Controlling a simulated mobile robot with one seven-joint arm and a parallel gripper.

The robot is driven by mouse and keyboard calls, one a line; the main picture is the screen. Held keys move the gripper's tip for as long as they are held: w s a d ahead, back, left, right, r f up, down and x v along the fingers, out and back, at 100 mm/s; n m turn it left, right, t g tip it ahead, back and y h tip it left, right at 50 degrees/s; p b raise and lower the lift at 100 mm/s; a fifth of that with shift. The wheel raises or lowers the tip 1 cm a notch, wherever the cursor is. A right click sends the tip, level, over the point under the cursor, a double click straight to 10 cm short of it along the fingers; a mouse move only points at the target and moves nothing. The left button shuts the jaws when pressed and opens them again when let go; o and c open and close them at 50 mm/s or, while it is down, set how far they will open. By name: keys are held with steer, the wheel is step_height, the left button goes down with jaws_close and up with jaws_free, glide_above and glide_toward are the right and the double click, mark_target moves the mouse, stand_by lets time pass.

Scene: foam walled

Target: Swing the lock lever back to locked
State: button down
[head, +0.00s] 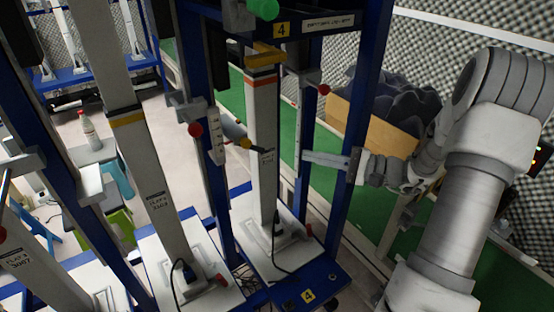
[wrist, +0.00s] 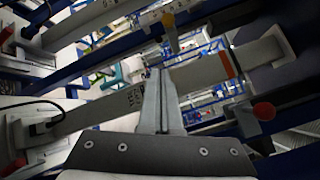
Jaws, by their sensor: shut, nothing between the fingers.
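Station 4 holds a white column (head: 262,150) with an orange-red band, which also crosses the wrist view (wrist: 205,72). A lever with a yellow knob (head: 246,143) sticks out beside the column; a yellow-ended part (wrist: 168,20) shows at the top of the wrist view. Red knobs sit on the left post (head: 195,130) and right post (head: 324,89); one red knob (wrist: 264,111) is right of my fingers in the wrist view. I cannot tell for sure which is the lock lever. My gripper (head: 305,156) is shut and empty, right of the column, pointing toward it.
A cardboard box (head: 370,125) with dark foam lies behind, by a green strip (head: 385,205). Another white column (head: 150,170) stands left. A black cable (head: 276,240) hangs at the column's foot.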

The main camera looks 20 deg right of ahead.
steer(key=w+a+n+b, duration=0.2)
steer(key=w+a+n, duration=0.2)
steer(key=a, duration=0.5)
steer(key=shift+w+r+g+y+b, duration=0.3)
steer(key=shift+w+r+b, duration=0.05)
steer(key=shift+w, duration=0.45)
